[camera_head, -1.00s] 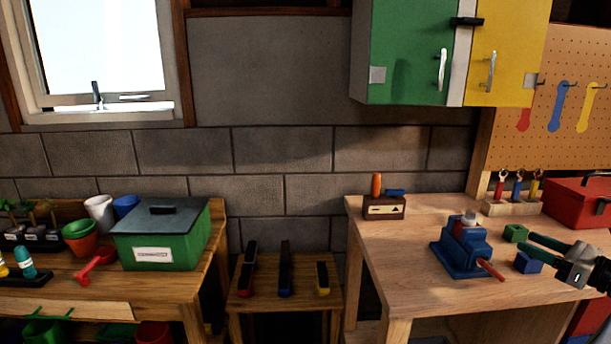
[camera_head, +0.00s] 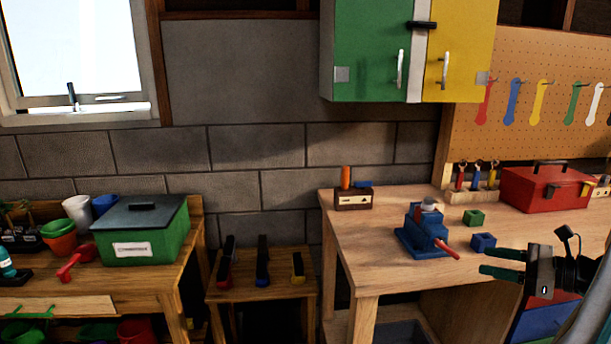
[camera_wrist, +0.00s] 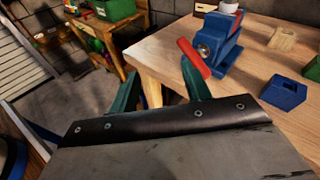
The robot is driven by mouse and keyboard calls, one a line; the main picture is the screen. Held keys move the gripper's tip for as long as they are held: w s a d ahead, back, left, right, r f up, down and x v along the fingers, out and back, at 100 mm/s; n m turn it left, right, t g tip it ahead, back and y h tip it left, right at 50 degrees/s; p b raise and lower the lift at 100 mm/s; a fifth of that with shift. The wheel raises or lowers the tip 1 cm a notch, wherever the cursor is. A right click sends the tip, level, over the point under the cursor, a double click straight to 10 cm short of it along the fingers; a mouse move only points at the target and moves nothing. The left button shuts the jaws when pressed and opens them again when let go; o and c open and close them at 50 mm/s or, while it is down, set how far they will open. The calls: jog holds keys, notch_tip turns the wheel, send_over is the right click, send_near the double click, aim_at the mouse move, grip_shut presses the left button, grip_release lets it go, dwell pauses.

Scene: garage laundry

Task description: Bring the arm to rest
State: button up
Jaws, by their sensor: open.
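My gripper (camera_head: 503,263) is at the right in the head view, in front of the workbench's front edge. Its two green fingers are apart with nothing between them. In the wrist view the fingers (camera_wrist: 160,88) point toward the bench and the floor beyond it. The wooden workbench (camera_head: 365,252) carries a blue vise (camera_head: 424,232) with a red handle, a blue block (camera_head: 483,242) and a green block (camera_head: 474,217). The fingers are apart from all of these in the head view.
A red toolbox (camera_head: 545,190) and a rack of small tools (camera_head: 472,178) stand at the back right of the workbench. A low table (camera_head: 262,289) with several clamps is left of it. A green box (camera_head: 142,235) sits on the left bench. Cabinets (camera_head: 410,50) hang above.

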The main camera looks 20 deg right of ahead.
jog(key=s+a+r+n+g+h, duration=0.2)
jog(key=s+a+n+g, duration=0.1)
jog(key=a+n, duration=0.6)
jog(key=s+a+r+n+g+h, duration=0.3)
jog(key=a+n+g, duration=0.2)
jog(key=a+n, duration=0.5)
jog(key=s+a+r+n+g+h, duration=0.2)
jog(key=s+a+r+n+g, duration=0.1)
jog(key=a+n, duration=0.6)
jog(key=a+g, duration=0.1)
jog(key=a, duration=0.2)
jog(key=shift+s+r+h, duration=0.15)
jog(key=shift+s+h, duration=0.05)
jog(key=shift+h, duration=0.2)
